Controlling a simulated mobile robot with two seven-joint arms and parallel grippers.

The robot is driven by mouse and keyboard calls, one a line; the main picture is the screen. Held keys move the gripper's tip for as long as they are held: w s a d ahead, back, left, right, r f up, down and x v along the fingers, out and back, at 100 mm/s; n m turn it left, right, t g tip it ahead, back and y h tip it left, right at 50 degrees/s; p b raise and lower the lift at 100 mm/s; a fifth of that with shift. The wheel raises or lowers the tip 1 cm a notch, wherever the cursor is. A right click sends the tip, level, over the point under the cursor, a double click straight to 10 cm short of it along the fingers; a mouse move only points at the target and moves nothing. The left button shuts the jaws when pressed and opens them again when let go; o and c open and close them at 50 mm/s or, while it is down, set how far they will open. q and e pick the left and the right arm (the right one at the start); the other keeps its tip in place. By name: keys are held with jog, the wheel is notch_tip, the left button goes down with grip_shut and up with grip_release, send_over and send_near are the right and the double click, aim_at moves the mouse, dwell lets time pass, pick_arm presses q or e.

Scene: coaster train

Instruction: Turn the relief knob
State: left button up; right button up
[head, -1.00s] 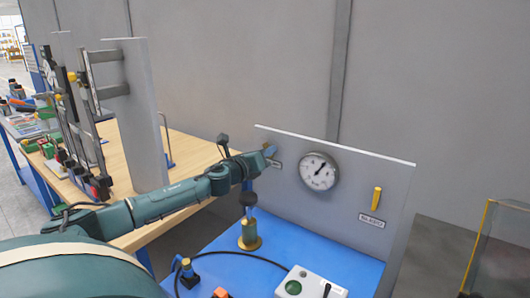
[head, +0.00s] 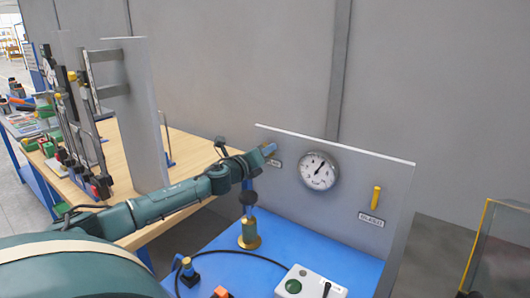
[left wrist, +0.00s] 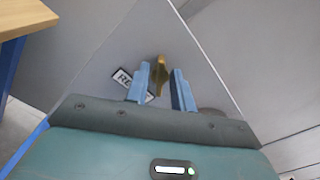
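The relief knob is a yellow handle (left wrist: 160,72) on the grey panel (head: 340,215), seen in the left wrist view beside a partly hidden label (left wrist: 123,77) starting "RE". The knob stands at a slant to that label. My left gripper (left wrist: 161,90) has its two blue fingers on either side of the knob, with narrow gaps showing; contact cannot be made out. In the head view my left gripper (head: 268,150) is at the panel's upper left and hides the knob. My right gripper is not in view.
A round gauge (head: 319,171) sits right of the gripper on the panel, and a second yellow handle (head: 376,197) is farther right. Below, a blue table (head: 335,262) holds a brass post (head: 249,236), a cable and a white control box (head: 309,286).

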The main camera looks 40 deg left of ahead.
pick_arm(q)
jog(key=o, duration=0.3)
jog(key=shift+o, duration=0.2)
jog(key=shift+s, duration=0.1)
jog(key=s, duration=0.3)
jog(key=s+d, duration=0.1)
jog(key=s, duration=0.7)
jog(key=shift+s+d+b, duration=0.2)
jog(key=shift+s+b, duration=0.05)
jog(key=shift+b, duration=0.05)
jog(key=shift+s, duration=0.75)
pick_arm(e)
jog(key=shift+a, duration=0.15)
